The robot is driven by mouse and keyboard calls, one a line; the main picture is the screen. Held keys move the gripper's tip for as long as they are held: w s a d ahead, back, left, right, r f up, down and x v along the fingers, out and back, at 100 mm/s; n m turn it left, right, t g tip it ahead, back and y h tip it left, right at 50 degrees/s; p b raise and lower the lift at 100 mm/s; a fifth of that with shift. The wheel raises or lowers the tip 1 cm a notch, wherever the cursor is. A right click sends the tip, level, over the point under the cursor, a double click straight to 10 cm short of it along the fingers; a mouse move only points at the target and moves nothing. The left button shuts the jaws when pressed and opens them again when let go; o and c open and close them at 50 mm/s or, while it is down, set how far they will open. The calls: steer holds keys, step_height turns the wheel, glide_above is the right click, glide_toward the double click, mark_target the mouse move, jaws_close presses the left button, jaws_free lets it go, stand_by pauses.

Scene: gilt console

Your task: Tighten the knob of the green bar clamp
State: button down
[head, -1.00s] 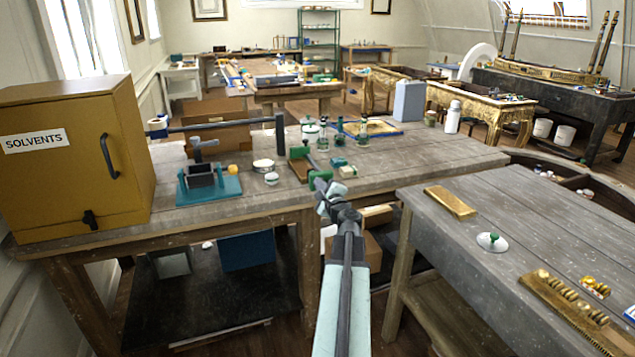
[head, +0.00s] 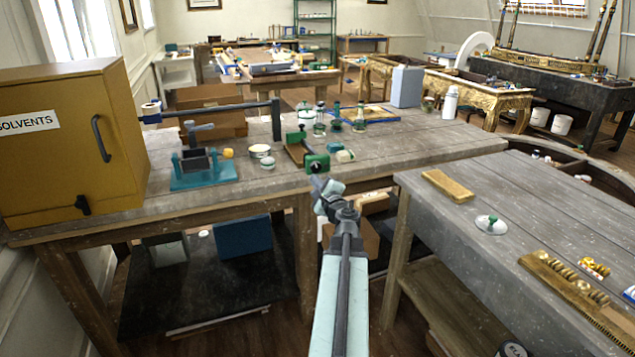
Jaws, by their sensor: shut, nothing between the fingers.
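The green bar clamp (head: 317,162) lies on the wooden bench near its front edge. One green jaw is at the near end, with a dark round knob (head: 315,168) facing me, and another green part is at the far end. A wooden piece lies along it. My gripper (head: 317,183) is shut and empty. In the picture it is just below the knob, in front of the bench edge. It looks apart from the knob, but the depth between them is hard to tell.
A teal-based vise (head: 205,178) and small tins (head: 260,151) stand left of the clamp. Green-topped jars (head: 337,122) stand behind it. A yellow solvents cabinet (head: 60,150) is at far left. A second grey bench (head: 500,200) stands close on the right.

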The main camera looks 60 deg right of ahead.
mark_target(316, 167)
steer(key=x, duration=0.6)
steer(key=shift+w+d, duration=0.25)
steer(key=shift+s+d, duration=0.15)
steer(key=shift+s, duration=0.05)
stand_by(0.4)
